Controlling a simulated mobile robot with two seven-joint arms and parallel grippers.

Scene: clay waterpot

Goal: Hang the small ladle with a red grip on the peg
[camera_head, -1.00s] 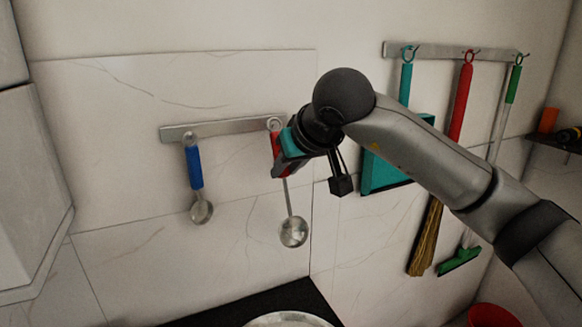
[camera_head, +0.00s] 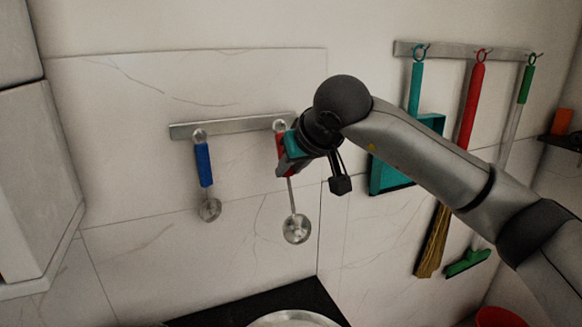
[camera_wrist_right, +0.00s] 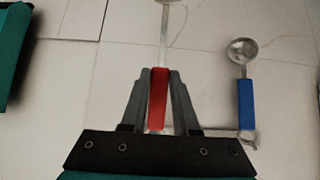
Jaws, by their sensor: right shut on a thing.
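The small ladle has a red grip (camera_head: 281,141), a thin metal shaft and a round bowl (camera_head: 297,229). My right gripper (camera_head: 284,167) is shut on the red grip; in the right wrist view the grip (camera_wrist_right: 158,97) sits between the two fingers. The ladle hangs nearly upright, bowl down. The ring at its top is at the right end of the metal peg rail (camera_head: 228,128). The peg there is hidden, so I cannot tell whether the ring is around it. My left gripper is not in view.
A blue-gripped ladle (camera_head: 203,165) hangs at the rail's left, also in the right wrist view (camera_wrist_right: 245,103). On the right, a second rail (camera_head: 450,51) carries a teal dustpan (camera_head: 392,176), a red-handled broom (camera_head: 469,105) and a green squeegee (camera_head: 467,263). A pan (camera_head: 293,320) is below.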

